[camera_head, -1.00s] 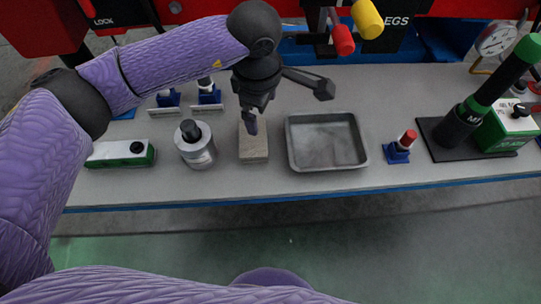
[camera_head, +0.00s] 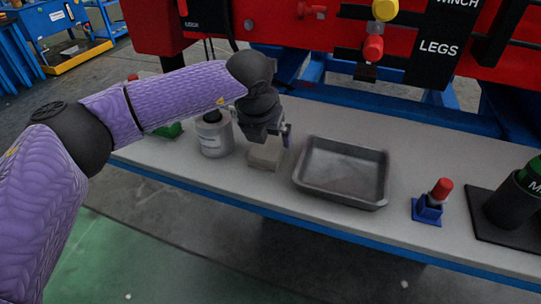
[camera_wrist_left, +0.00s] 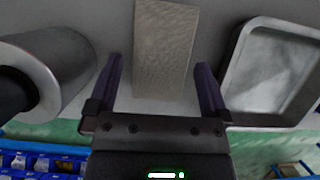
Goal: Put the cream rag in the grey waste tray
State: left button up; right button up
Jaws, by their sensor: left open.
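The cream rag (camera_head: 265,155) is a beige folded block lying on the grey bench. In the left wrist view the rag (camera_wrist_left: 165,45) lies ahead of and between the fingers. The grey waste tray (camera_head: 343,173) is an empty-looking shallow metal tray just right of the rag, and it also shows at the right of the left wrist view (camera_wrist_left: 232,98). My left gripper (camera_head: 284,138) is above the rag. In the left wrist view its two purple-grey fingers (camera_wrist_left: 160,85) are spread apart with nothing held. My right gripper is not in view.
A grey canister (camera_head: 214,140) stands close left of the rag and left gripper. A blue holder with a red-capped item (camera_head: 430,208) stands right of the tray. A dark mat with a green-and-black cylinder (camera_head: 515,195) is farther right. The red machine (camera_head: 330,30) rises behind the bench.

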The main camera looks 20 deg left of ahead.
aim_at(269, 143)
pick_arm(q)
jog(key=b+x, duration=0.1)
jog(key=x, duration=0.2)
jog(key=shift+f, duration=0.3)
jog(key=shift+r, duration=0.3)
jog(key=shift+f, duration=0.2)
